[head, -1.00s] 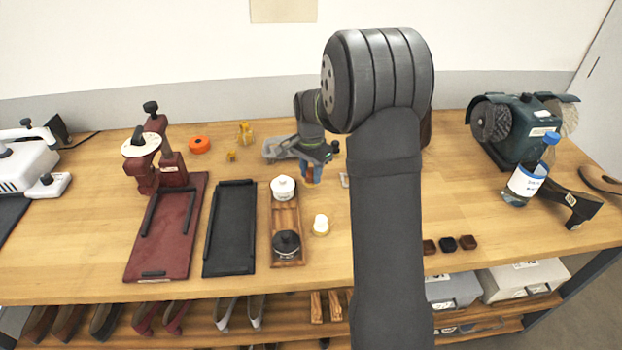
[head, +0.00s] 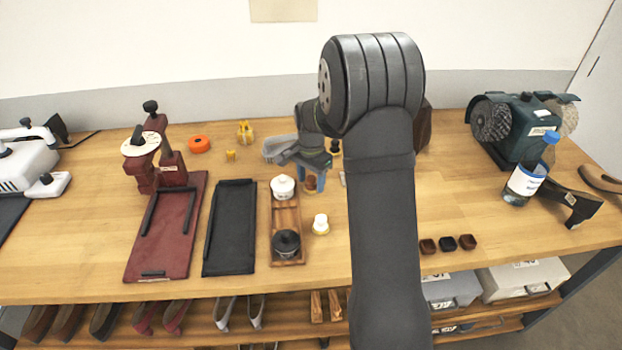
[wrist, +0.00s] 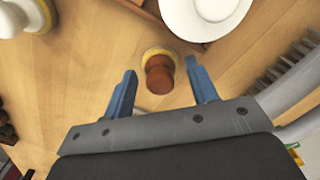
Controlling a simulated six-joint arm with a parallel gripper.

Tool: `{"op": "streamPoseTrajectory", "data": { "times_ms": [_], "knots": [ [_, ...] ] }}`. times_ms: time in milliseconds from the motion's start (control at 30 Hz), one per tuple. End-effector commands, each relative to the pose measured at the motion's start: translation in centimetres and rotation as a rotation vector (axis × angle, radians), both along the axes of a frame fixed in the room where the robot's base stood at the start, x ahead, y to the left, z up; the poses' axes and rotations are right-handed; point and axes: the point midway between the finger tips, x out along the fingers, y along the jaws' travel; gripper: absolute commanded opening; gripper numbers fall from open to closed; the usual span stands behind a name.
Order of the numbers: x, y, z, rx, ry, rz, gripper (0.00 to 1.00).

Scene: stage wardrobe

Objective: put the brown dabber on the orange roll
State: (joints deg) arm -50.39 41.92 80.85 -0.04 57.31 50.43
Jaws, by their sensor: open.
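The brown dabber (head: 311,182) stands on the table right of the white-lidded pot. In the wrist view the dabber (wrist: 159,76) has a brown handle on a pale yellowish base and stands upright between the fingers. My gripper (wrist: 163,88) is open, with its blue fingers on either side of the dabber and gaps visible on both sides. In the head view my gripper (head: 312,179) is low by the dabber and partly covers it. The orange roll (head: 199,144) lies flat at the back left, clear of my gripper.
A wooden tray (head: 287,217) with a white-lidded pot (head: 282,187) and a dark pot (head: 286,243) is just left of my gripper. A white dabber (head: 320,224) stands in front. A yellow block (head: 231,155) and yellow object (head: 245,133) lie near the roll. A brush (wrist: 288,62) is close at right.

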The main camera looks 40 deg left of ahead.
Motion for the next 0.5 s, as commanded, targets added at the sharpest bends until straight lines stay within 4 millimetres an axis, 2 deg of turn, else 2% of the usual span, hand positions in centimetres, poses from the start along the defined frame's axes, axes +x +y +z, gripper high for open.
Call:
{"op": "streamPoseTrajectory", "data": {
  "times_ms": [167,500],
  "knots": [
    [0.1,0.1,2.3,0.004,-0.003,0.000,0.53],
    [0.0,0.0,9.4,0.004,-0.003,0.000,0.53]
  ]
}}
